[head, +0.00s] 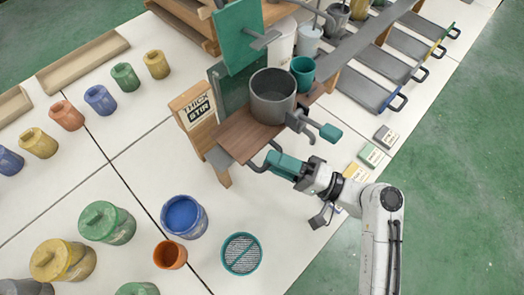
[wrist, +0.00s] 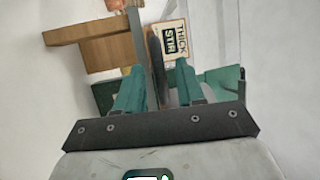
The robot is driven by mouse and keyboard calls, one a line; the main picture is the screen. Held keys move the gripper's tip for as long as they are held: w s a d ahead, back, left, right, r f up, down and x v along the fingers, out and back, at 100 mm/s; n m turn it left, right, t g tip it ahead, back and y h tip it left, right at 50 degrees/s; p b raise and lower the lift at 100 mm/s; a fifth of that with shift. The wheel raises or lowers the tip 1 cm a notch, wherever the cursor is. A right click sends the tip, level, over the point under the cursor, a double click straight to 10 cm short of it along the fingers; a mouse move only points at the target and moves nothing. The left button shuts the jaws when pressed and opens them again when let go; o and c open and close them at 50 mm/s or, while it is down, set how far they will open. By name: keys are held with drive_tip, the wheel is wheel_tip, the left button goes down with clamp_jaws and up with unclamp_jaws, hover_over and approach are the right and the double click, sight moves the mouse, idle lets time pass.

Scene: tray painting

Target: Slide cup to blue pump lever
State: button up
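My gripper (head: 268,161) is at the front edge of the wooden stand, below the grey pot (head: 273,97). In the wrist view its teal fingers (wrist: 160,78) are apart, with a dark upright bar (wrist: 156,60) showing between them; I cannot tell whether they touch it. A teal cup (head: 303,72) stands behind the pot, and an orange cup (head: 170,255) stands on the table at lower left. A teal-handled lever (head: 329,133) sticks out right of the pot, above my gripper. I cannot pick out a blue pump lever for certain.
A THICK STIR sign (head: 197,110) stands left of the stand; it also shows in the wrist view (wrist: 169,42). An open blue paint pot (head: 184,217) and a round mesh-topped pot (head: 241,253) stand in front. White table is bare at centre left.

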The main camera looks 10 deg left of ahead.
drive_tip(key=shift+x, duration=1.75)
drive_tip(key=shift+c, duration=0.3)
drive_tip(key=shift+r, duration=0.1)
clamp_jaws()
